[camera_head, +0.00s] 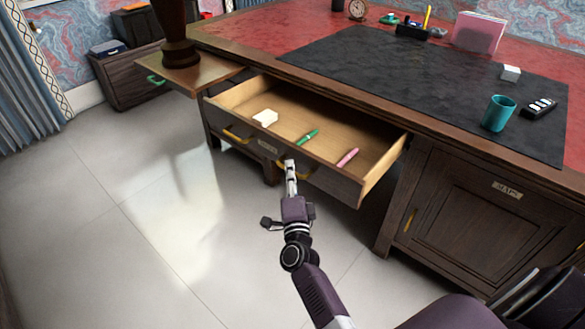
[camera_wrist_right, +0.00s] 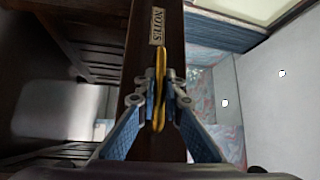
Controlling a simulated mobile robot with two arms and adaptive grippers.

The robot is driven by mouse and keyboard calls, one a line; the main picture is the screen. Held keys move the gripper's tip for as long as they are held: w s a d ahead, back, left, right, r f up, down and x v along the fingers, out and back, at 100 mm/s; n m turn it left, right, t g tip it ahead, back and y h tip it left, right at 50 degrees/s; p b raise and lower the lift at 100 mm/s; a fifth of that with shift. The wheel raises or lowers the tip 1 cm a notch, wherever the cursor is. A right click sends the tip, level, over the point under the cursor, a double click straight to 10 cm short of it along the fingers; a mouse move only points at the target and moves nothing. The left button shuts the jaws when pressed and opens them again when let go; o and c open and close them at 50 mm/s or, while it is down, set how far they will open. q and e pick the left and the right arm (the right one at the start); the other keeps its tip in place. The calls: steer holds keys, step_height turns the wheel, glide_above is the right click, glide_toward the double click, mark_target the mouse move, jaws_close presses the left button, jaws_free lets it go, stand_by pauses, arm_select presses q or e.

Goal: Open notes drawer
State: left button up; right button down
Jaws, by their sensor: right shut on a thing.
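The notes drawer (camera_head: 335,178) is pulled out from the dark wooden desk, and its pale wooden inside shows in the head view. Its dark front also shows in the wrist view with a plate (camera_wrist_right: 157,24) reading NOTES. My right gripper (camera_head: 291,165) is at the drawer front. In the wrist view my right gripper (camera_wrist_right: 160,100) is shut on a yellow handle (camera_wrist_right: 160,68) of this front. Another yellow handle (camera_head: 237,135) shows further left in the head view. My left gripper is not in view.
In the drawer lie a white item (camera_head: 265,117), a green marker (camera_head: 308,136) and a pink marker (camera_head: 347,158). A cabinet door (camera_head: 470,205) is right of the drawer. A teal cup (camera_head: 498,113) stands on the black desk mat (camera_head: 410,80). The floor in front is clear.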

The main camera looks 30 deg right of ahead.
steer(key=c, duration=2)
jaws_free()
steer(key=shift+c, duration=0.2)
steer(key=v, duration=0.7)
steer(key=shift+s, duration=0.25)
steer(key=shift+a, duration=0.1)
